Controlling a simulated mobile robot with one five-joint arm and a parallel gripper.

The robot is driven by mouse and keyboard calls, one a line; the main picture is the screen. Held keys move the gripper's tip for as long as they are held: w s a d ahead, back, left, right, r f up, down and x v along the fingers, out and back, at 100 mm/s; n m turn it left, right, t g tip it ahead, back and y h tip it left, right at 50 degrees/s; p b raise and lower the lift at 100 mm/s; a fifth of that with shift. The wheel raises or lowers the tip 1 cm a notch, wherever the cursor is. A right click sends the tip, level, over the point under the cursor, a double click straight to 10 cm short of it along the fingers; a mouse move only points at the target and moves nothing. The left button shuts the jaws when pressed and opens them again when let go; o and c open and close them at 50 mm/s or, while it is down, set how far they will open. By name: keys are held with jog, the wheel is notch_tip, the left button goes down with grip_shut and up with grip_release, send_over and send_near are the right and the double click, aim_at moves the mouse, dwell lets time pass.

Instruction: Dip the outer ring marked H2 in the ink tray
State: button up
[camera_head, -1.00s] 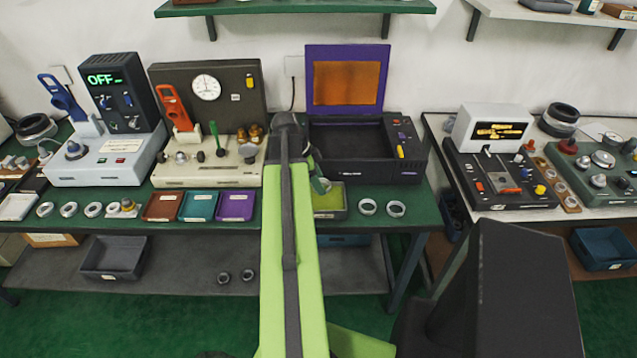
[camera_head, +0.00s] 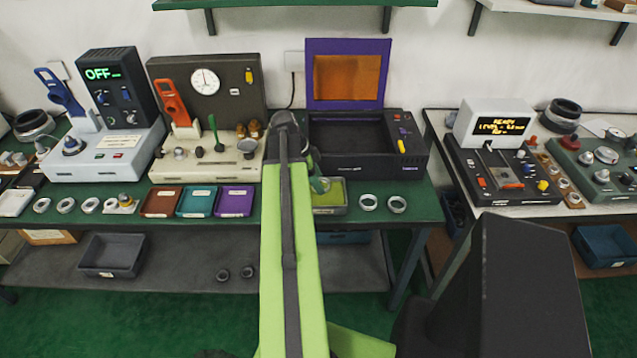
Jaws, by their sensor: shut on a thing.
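My gripper (camera_head: 319,185) shows only in part beside the far end of my green arm, which hides most of it. It is shut on a small pale ring (camera_head: 325,183), of which only an edge shows; its marking cannot be read. Whether the ring touches the inside of the tray cannot be told. Two pale rings (camera_head: 368,202) (camera_head: 397,204) lie on the bench right of this tray, their marks too small to read.
Brown (camera_head: 161,215), teal (camera_head: 197,214) and purple (camera_head: 234,214) trays stand left of my arm on the green bench (camera_head: 250,235). Several more rings (camera_head: 66,205) lie at the far left. A black machine with a raised purple lid (camera_head: 346,106) stands behind the yellow-green tray.

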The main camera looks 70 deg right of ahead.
aim_at(318, 201)
jog(key=shift+f, duration=0.15)
dwell(0.5)
jog(key=shift+f+b, duration=0.35)
jog(key=shift+b, duration=0.1)
jog(key=shift+f+b, duration=2.45)
jog(key=shift+b, duration=0.05)
jog(key=shift+r, duration=0.1)
dwell(1.0)
notch_tip(318, 201, up, 8)
jog(key=p, duration=0.8)
jog(key=shift+r+p, duration=0.25)
jog(key=shift+p, duration=0.1)
dwell(0.7)
